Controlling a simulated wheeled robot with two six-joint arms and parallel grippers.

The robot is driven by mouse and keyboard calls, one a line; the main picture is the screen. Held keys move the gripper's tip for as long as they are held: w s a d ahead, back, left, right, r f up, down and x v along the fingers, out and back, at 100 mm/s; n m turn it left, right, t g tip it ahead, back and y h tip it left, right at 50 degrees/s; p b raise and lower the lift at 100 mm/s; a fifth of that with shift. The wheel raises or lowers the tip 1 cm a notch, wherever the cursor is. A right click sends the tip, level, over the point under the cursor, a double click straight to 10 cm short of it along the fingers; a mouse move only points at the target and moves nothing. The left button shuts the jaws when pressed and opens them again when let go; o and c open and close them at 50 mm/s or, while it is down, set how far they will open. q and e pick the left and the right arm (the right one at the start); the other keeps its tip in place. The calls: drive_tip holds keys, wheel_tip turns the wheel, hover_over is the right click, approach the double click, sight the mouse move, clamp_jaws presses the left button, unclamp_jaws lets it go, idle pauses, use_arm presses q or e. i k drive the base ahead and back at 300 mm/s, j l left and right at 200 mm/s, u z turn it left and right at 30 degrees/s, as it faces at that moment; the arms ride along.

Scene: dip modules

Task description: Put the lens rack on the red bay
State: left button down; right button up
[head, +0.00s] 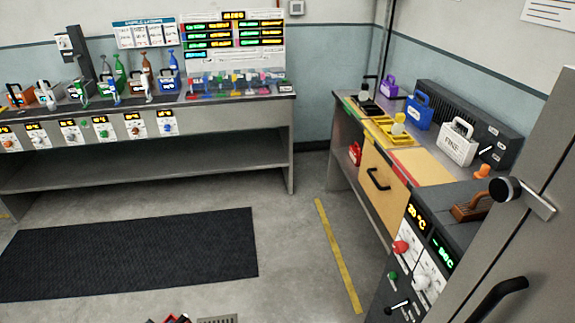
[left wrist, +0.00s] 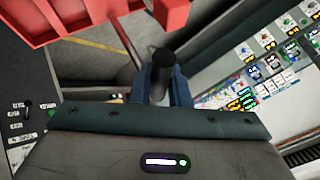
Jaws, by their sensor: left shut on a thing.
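My left gripper (left wrist: 161,84) has its blue fingers on a dark cylindrical grip in the left wrist view. A red frame-like body (left wrist: 85,22), which looks like the lens rack, fills the top left of that view. Its link to the grip is only partly visible. In the head view only a small red and dark bit (head: 176,319) of this group shows at the bottom edge. A red-edged area (head: 405,163) on the right bench looks like the red bay. Its tan surface appears bare. My right gripper is in neither view.
A white carrier (head: 457,142) and a blue carrier (head: 418,111) stand along the wall side. A wooden-handled block (head: 471,207) sits nearer. The floor mat (head: 130,255) is clear.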

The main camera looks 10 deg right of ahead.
sight(426, 177)
drive_tip(key=i+z, duration=0.2)
drive_tip(key=z, duration=0.25)
drive_tip(key=i+j+z, duration=0.1)
drive_tip(key=z, duration=0.35)
drive_tip(key=i+j+z, duration=0.2)
drive_tip(key=z, duration=0.25)
drive_tip(key=i+j+z, duration=0.25)
drive_tip(key=z, duration=0.25)
drive_tip(key=i+j+z, duration=0.1)
drive_tip(key=j+z, duration=0.15)
drive_tip(key=z, duration=0.2)
